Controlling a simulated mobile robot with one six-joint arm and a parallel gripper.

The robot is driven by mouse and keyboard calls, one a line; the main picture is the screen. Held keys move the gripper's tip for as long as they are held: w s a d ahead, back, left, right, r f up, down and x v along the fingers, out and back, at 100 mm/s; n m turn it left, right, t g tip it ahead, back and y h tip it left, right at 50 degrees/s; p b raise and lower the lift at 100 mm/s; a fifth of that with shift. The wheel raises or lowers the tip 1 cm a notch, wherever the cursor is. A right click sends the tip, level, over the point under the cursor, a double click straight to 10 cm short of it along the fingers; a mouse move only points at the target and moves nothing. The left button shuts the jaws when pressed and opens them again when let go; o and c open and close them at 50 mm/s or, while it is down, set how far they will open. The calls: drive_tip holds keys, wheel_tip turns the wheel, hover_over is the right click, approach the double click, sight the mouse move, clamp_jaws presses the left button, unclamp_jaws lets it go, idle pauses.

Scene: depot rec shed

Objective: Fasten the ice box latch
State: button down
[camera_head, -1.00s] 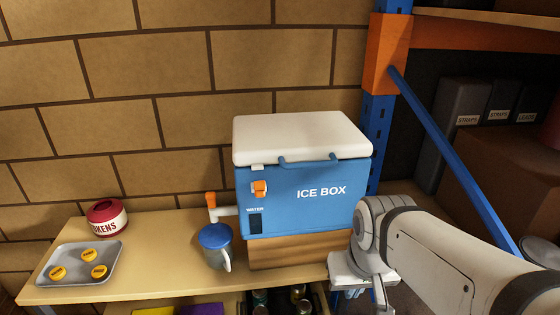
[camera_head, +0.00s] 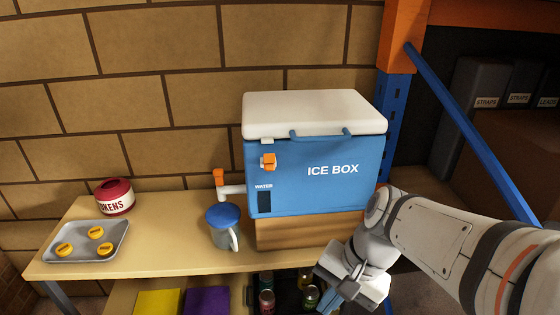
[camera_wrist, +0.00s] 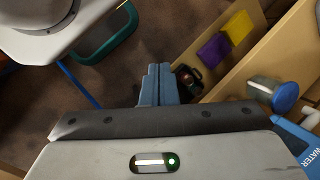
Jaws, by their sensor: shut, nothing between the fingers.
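The ice box (camera_head: 290,190) is blue with a white lid (camera_head: 315,110), which is down on it. It stands on a wooden block on the bench. An orange latch (camera_head: 268,162) is at the upper left of its front, just under a small white tab at the lid's edge. Whether it is hooked on that tab I cannot tell. My gripper (camera_head: 338,296) is below and right of the box, in front of the bench, well apart from the latch. In the wrist view its blue fingers (camera_wrist: 158,70) are together and empty, pointing over the floor. The latch is out of the wrist view.
A grey mug with a blue lid (camera_head: 222,228) stands under an orange-handled tap (camera_head: 219,178). A tray (camera_head: 108,252) with yellow discs and a red tokens pot (camera_head: 114,198) sit left. A lower shelf holds yellow and purple items and cans. A blue rack post (camera_head: 396,105) stands right.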

sight(269, 163)
drive_tip(key=w+a+f+m+y+b, duration=0.2)
drive_tip(key=w+a+m+y+b, duration=0.2)
drive_tip(key=a+m+y+b, duration=0.65)
drive_tip(key=w+d+r+m+t+y+b, duration=0.3)
drive_tip(key=w+d+m+t+y+b, duration=0.3)
drive_tip(key=m, duration=0.9)
drive_tip(key=w+d+t+y, duration=0.2)
drive_tip(key=w+d+t, duration=0.1)
drive_tip(key=w+t, duration=0.1)
drive_tip(key=shift+d+r+t, duration=0.15)
drive_tip(key=shift+d+t, duration=0.15)
drive_tip(key=shift+t, duration=0.1)
drive_tip(key=shift+w, duration=0.1)
drive_tip(key=w+d+r+x, duration=0.1)
drive_tip(key=d+x, duration=0.1)
drive_tip(key=x, duration=1)
drive_tip(key=shift+w+a+r, duration=0.25)
drive_tip(key=shift+a+r, duration=0.1)
drive_tip(key=shift+r, duration=0.3)
